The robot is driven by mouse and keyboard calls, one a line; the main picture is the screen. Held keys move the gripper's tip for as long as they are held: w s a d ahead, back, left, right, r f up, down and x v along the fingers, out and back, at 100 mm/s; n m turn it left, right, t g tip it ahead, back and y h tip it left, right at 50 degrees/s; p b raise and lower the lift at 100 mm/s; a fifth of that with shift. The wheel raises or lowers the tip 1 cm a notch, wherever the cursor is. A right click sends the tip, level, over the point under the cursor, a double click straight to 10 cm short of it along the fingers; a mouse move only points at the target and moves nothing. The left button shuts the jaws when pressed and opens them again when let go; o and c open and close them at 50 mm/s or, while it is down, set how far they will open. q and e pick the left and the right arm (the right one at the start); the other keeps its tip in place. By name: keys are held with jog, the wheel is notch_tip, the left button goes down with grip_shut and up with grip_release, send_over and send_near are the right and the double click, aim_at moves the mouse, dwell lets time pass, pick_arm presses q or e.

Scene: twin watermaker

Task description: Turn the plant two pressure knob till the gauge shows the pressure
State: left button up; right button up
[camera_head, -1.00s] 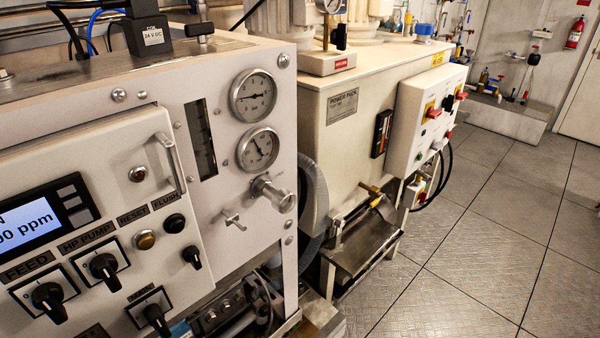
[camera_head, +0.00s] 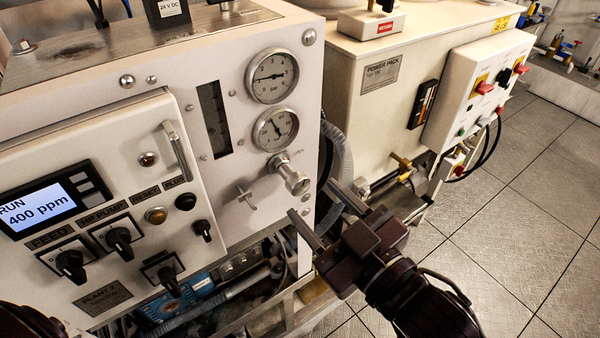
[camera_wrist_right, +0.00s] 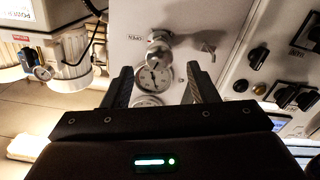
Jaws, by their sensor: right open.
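The pressure knob (camera_head: 290,178), a silver metal handle, sticks out of the white panel just below two round gauges. The lower gauge (camera_head: 276,130) has its needle pointing down and right; its numbers are too small to read. The upper gauge (camera_head: 273,76) has its needle pointing left. My right gripper (camera_head: 312,200) is open and empty, its two fingers pointing at the panel, just below and right of the knob and apart from it. In the right wrist view the knob (camera_wrist_right: 158,50) appears beyond the gap between the open fingers (camera_wrist_right: 160,82). My left gripper is not visible.
A small T-handle valve (camera_head: 246,198) is left of the knob. The display (camera_head: 40,205) reads RUN, 400 ppm. Black switches (camera_head: 118,240) line the lower panel. A grey hose (camera_head: 338,160) and the power pack cabinet (camera_head: 385,75) stand to the right. Tiled floor (camera_head: 520,200) is clear.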

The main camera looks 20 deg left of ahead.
aim_at(302, 187)
jog(key=a+b, duration=0.1)
jog(key=b, duration=0.1)
jog(key=w+b, duration=0.1)
jog(key=shift+w+a+f+b, duration=0.15)
jog(key=shift+a+f+b, duration=0.2)
jog(key=shift+a+b, duration=0.05)
jog(key=p+x, duration=0.1)
jog(key=x, duration=0.1)
jog(key=p+x, duration=0.1)
jog(key=x, duration=0.1)
jog(key=shift+w+r, duration=0.1)
jog(key=shift+r, duration=0.3)
jog(key=shift+w+a+f, duration=0.1)
jog(key=shift+w+a, duration=0.25)
jog(key=shift+a, duration=0.1)
jog(key=c, duration=1)
jog(key=m+p, duration=0.1)
jog(key=p, duration=0.1)
jog(key=m+p, duration=0.2)
jog(key=shift+r, duration=0.25)
jog(key=shift+f+m+p, duration=0.2)
jog(key=shift+m+p, duration=0.15)
jog(key=shift+m, duration=0.25)
